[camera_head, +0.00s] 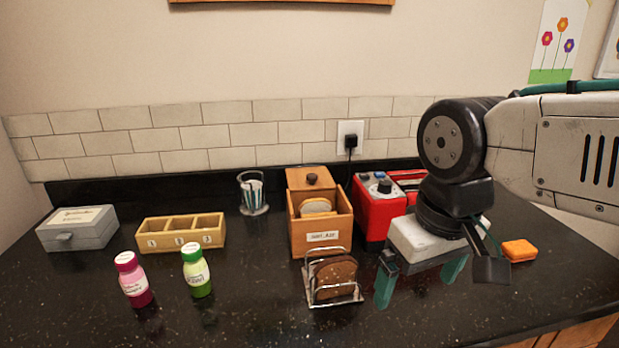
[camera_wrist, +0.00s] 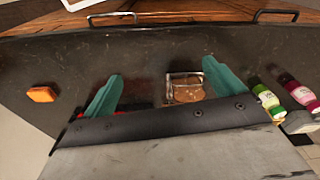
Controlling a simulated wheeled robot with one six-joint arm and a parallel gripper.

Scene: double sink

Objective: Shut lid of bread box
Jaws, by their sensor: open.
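The wooden bread box (camera_head: 322,238) stands on the dark counter near the wall, with a label on its front. Its lid (camera_head: 311,181) with a dark round knob is raised at the back, so the box is open. Bread slices (camera_head: 316,207) show inside. My gripper (camera_head: 421,283) is to the right and in front of the box, above the counter, apart from it. Its green fingers are spread and nothing is between them. In the wrist view the gripper (camera_wrist: 160,92) points down at the counter, and I cannot make out the bread box there.
A wire rack with brown toast (camera_head: 334,280) stands just in front of the box; a red appliance (camera_head: 376,212) stands close on its right. A glass (camera_head: 252,195), wooden three-slot tray (camera_head: 181,233), two bottles (camera_head: 197,270) and grey box (camera_head: 77,229) are left. An orange block (camera_head: 519,250) lies right.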

